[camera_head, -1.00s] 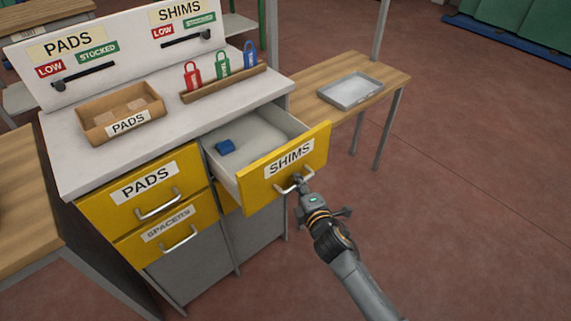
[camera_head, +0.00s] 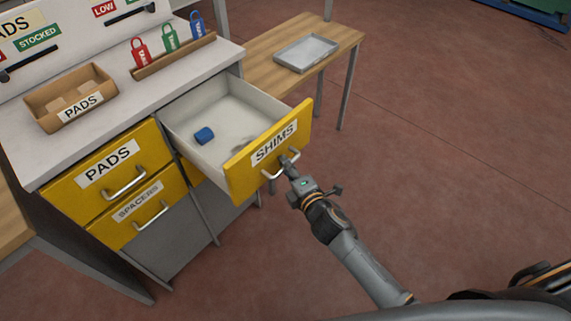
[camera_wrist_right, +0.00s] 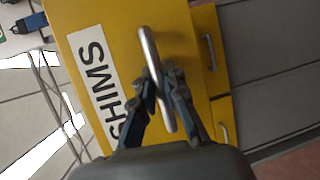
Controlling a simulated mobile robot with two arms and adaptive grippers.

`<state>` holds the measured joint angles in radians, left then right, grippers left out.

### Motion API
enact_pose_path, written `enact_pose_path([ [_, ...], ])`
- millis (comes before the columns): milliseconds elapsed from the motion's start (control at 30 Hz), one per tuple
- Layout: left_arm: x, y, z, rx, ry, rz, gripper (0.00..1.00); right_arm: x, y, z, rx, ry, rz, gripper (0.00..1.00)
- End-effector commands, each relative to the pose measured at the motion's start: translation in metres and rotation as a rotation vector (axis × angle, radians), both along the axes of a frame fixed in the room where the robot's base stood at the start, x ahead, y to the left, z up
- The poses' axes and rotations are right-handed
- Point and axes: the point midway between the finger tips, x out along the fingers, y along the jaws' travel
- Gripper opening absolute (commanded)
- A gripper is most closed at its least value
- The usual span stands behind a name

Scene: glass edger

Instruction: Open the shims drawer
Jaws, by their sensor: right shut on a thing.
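The shims drawer (camera_head: 236,172) has a yellow front with a white SHIMS label and stands pulled well out of the cabinet. A small blue block (camera_head: 204,135) lies inside on its pale floor. My right gripper (camera_head: 288,162) is shut on the drawer's silver handle (camera_head: 268,174). In the right wrist view the two fingers of my right gripper (camera_wrist_right: 160,90) close around the handle bar (camera_wrist_right: 149,50), beside the yellow front (camera_wrist_right: 185,45). My left gripper is not in view.
The PADS drawer (camera_head: 78,187) and SPACERS drawer (camera_head: 117,230) are shut at the left. The cabinet top holds a PADS box (camera_head: 45,103) and coloured tags on a wooden rack (camera_head: 175,57). A grey tray (camera_head: 307,52) lies on a wooden table behind.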

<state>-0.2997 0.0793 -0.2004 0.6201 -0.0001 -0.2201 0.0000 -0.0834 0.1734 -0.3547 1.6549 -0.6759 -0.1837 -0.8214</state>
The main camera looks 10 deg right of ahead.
Motion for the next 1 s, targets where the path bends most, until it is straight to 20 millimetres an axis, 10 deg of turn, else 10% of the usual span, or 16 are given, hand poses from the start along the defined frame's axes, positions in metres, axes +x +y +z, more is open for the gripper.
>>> enact_pose_path([
  [67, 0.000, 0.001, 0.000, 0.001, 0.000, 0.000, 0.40, 0.000, 0.000, 0.000, -0.001, 0.000, -0.001, 0.00],
  [133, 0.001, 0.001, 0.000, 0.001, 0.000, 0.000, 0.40, 0.000, 0.000, 0.000, -0.001, 0.000, -0.001, 0.22],
  [533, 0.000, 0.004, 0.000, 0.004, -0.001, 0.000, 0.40, -0.007, -0.002, 0.000, -0.002, 0.002, -0.001, 0.22],
  [1000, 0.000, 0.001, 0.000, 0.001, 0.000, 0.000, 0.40, -0.093, -0.021, 0.016, 0.000, 0.003, 0.000, 0.22],
])
